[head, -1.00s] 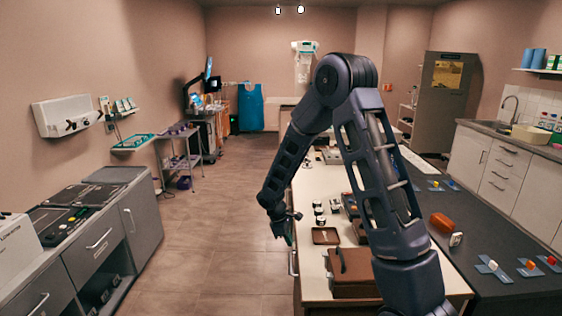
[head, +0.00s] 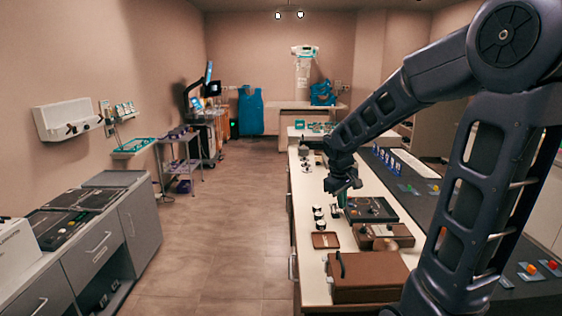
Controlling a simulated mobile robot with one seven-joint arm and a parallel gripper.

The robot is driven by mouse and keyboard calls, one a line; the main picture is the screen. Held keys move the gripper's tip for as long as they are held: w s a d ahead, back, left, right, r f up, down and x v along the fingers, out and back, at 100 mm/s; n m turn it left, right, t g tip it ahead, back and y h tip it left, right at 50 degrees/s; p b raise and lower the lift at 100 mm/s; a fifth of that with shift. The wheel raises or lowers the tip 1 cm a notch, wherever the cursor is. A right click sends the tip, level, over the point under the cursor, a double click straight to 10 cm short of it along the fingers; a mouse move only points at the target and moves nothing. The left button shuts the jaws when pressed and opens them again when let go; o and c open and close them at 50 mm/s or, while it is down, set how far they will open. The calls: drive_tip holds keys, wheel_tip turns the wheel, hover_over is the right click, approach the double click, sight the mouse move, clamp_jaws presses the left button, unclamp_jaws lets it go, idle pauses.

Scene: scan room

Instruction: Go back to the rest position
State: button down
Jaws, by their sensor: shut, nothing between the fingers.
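My gripper (head: 343,200) hangs at the end of my bent arm, fingers pointing down, over the left part of the white counter (head: 310,256). It is shut and nothing shows in it. Below and around it in the picture are a dark instrument box (head: 372,209), small black-and-white jars (head: 319,214) and a small brown tray (head: 325,240). It looks apart from all of them, though its exact height is hard to judge. My upper arm hides much of the right side of the room.
A brown case (head: 367,275) stands at the counter's near end, with a smaller brown box (head: 384,238) behind it. Grey cabinets (head: 110,245) and a wheeled cart (head: 180,162) line the left. The floor aisle (head: 235,230) between is clear.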

drive_tip(key=s+d+r+m+t+y, duration=0.1)
drive_tip(key=s+d+r+m, duration=0.2)
drive_tip(key=s, duration=0.5)
drive_tip(key=s+d+r+m+t, duration=0.1)
drive_tip(key=s+d+r+m, duration=0.2)
drive_tip(key=s+d+r, duration=0.2)
drive_tip(key=s, duration=0.3)
drive_tip(key=shift+s+r+m+t+y, duration=0.2)
drive_tip(key=shift+r+m+t+y, duration=0.1)
drive_tip(key=shift+m+t+y, duration=0.1)
